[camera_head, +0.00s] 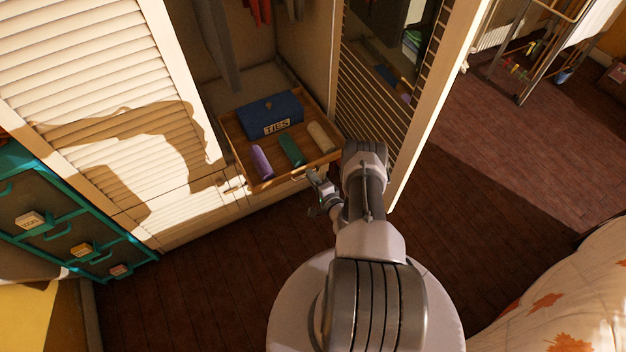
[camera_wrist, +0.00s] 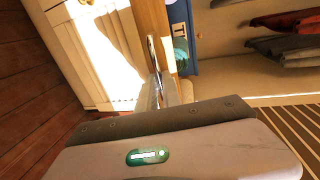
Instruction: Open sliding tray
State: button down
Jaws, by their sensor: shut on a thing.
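The wooden sliding tray (camera_head: 280,180) sticks out of the wardrobe's open bay. It holds a blue box labelled TIES (camera_head: 270,114) and purple, green and beige rolls. In the wrist view the tray's wooden front (camera_wrist: 148,18) carries a metal bar handle (camera_wrist: 151,50). My gripper (camera_head: 311,175) is at the tray's front edge, shut on the handle. The wrist body hides part of the fingers in the wrist view (camera_wrist: 158,95).
A louvred door (camera_head: 90,60) closes the left bay. The open right door (camera_head: 425,110) stands close beside my arm. A teal drawer unit (camera_head: 70,225) is at left and a bed (camera_head: 560,290) at lower right. Wooden floor (camera_head: 200,290) in front is clear.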

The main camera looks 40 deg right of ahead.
jog(key=c, duration=1.5)
grip_release()
jog(key=shift+c, duration=0.2)
jog(key=p+v, duration=0.6)
jog(key=v, duration=1.1)
jog(key=shift+s+p, duration=0.25)
jog(key=shift+p, duration=0.15)
jog(key=shift+r, duration=0.1)
